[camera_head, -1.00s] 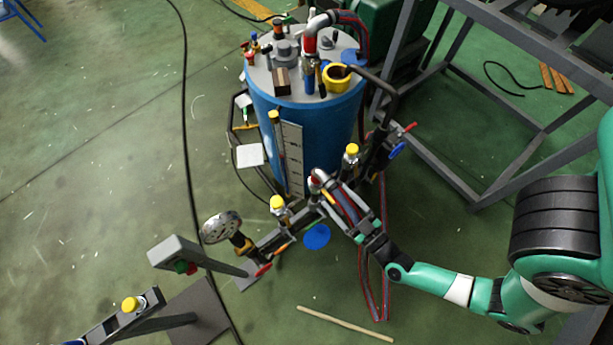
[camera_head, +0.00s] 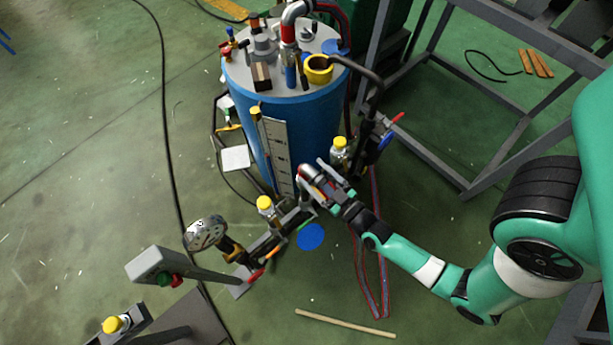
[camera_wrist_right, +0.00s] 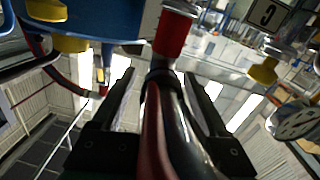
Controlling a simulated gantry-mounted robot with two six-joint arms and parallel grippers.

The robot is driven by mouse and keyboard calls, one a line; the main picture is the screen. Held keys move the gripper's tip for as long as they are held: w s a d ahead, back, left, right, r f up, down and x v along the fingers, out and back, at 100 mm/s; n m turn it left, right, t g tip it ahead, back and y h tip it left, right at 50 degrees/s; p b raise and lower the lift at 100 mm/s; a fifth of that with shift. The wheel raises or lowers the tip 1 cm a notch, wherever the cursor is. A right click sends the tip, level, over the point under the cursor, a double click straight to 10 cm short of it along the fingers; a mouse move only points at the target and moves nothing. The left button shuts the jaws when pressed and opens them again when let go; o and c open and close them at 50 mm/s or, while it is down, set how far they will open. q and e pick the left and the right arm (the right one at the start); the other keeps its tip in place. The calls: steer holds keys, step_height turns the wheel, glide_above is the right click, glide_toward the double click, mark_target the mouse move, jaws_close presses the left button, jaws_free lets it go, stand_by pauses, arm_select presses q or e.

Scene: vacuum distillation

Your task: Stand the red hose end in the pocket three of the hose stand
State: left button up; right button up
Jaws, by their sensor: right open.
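My right gripper (camera_head: 315,176) is in the middle of the head view, in front of the blue tank. In the right wrist view its two dark fingers are apart. A hose end with a red collar (camera_wrist_right: 172,35) and a dark red hose behind it lie between them; I cannot tell whether the fingers touch it. A grey metal rack (camera_head: 290,222) with a yellow-capped bottle (camera_head: 265,207) is just left of the gripper; it may be the hose stand, but its pockets cannot be made out. A square label (camera_wrist_right: 267,14) shows in the wrist view. My left gripper is out of view.
The blue tank (camera_head: 300,125) carries valves, a yellow cup (camera_head: 318,68) and another red-collared pipe (camera_head: 289,30). A grey frame (camera_head: 440,160) stands right. A wooden stick (camera_head: 345,323) lies on open floor.

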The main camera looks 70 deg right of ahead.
mark_target(306, 167)
steer(key=x, duration=0.3)
steer(key=shift+w+d+f, duration=0.15)
steer(key=shift+w, duration=0.2)
jaws_close()
stand_by(1.0)
